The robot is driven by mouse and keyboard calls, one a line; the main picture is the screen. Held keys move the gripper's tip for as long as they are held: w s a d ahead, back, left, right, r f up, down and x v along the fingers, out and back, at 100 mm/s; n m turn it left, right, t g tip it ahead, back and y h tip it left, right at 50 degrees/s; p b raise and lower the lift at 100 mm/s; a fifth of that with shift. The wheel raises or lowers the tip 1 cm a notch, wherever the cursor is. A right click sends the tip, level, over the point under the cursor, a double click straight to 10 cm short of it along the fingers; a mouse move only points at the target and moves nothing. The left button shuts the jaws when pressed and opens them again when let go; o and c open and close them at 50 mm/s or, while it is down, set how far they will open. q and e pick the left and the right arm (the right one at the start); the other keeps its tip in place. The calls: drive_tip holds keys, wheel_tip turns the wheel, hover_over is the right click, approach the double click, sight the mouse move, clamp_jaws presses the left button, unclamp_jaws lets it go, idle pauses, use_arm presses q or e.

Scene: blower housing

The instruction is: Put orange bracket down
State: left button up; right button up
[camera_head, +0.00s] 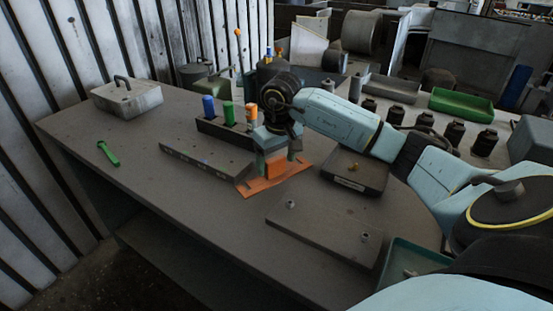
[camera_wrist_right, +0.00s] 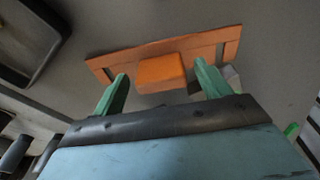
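The orange bracket (camera_head: 285,181) is a flat plate with a raised block, and it appears to lie flat on the grey table (camera_head: 140,183). In the right wrist view, the bracket (camera_wrist_right: 161,72) stretches across the top, its block between the fingertips. My right gripper (camera_head: 278,160) points down over the block. In the right wrist view, its green fingers (camera_wrist_right: 163,80) stand apart with a small gap showing on each side of the block, so it looks open. My left gripper is not in view.
A long grey bar (camera_head: 205,163) is close to the bracket's left end. A black holder (camera_head: 225,132) with coloured pegs stands behind. A black tray (camera_head: 354,176) is at the right, a flat plate (camera_head: 325,226) in front. The table's left part is mostly clear around a green tool (camera_head: 108,153).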

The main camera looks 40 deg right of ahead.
sight(279, 179)
drive_tip(key=shift+r, duration=0.3)
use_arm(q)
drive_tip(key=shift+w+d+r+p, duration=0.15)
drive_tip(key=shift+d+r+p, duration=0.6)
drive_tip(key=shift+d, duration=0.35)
use_arm(e)
wheel_tip(279, 179, up, 12)
drive_tip(key=s, duration=0.1)
drive_tip(key=shift+s+a+f, duration=0.15)
drive_tip(key=shift+f, duration=0.05)
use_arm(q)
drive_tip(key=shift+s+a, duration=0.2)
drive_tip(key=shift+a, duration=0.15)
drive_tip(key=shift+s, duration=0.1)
